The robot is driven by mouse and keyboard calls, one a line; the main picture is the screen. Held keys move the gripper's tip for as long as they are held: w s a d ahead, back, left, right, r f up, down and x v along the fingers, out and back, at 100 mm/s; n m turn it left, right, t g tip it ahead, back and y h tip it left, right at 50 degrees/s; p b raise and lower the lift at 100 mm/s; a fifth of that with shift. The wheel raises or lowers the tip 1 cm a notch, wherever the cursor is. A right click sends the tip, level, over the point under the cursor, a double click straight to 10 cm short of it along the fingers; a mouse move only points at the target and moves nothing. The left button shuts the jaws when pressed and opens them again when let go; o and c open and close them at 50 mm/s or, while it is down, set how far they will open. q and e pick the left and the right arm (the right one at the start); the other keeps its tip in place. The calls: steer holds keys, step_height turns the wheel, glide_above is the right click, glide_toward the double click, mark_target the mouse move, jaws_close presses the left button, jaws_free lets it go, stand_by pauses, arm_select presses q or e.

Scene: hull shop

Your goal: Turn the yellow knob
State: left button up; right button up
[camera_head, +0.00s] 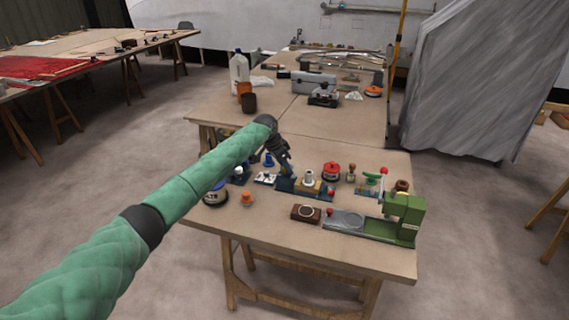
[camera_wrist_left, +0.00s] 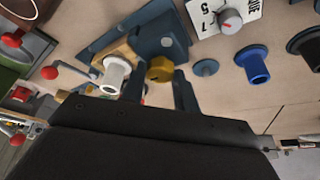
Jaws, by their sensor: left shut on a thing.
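The yellow knob (camera_wrist_left: 160,69) is a faceted, brass-yellow piece in the left wrist view, beside a dark blue plate (camera_wrist_left: 168,42). My left gripper (camera_wrist_left: 159,80) has a dark finger on either side of the knob and is shut on it. In the head view my left gripper (camera_head: 288,172) points down at the blue plate near the middle of the workbench. There the knob is hidden behind the gripper. My right gripper is not in view.
A white cylinder on a wooden block (camera_head: 309,180) stands close to the gripper. A dial with a red pointer (camera_wrist_left: 231,20) and a blue knob (camera_wrist_left: 252,62) are nearby. A green machine (camera_head: 405,216) stands at the right. The bench's front edge is clear.

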arm_select(q)
steer(key=o, duration=0.9)
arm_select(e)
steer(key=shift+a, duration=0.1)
arm_select(q)
steer(key=shift+o, duration=0.2)
steer(key=shift+r, duration=0.15)
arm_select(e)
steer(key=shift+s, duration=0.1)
arm_select(q)
steer(key=shift+a+r, duration=0.2)
steer(key=shift+r, duration=0.15)
steer(key=shift+b+v, duration=0.55)
steer(key=shift+v, duration=0.6)
steer(key=shift+b+v, duration=0.35)
steer(key=shift+v, duration=1.85)
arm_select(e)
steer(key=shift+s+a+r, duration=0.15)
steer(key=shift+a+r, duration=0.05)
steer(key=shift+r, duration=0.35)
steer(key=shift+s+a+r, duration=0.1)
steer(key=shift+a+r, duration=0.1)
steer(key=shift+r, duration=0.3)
arm_select(q)
steer(key=shift+s, duration=0.1)
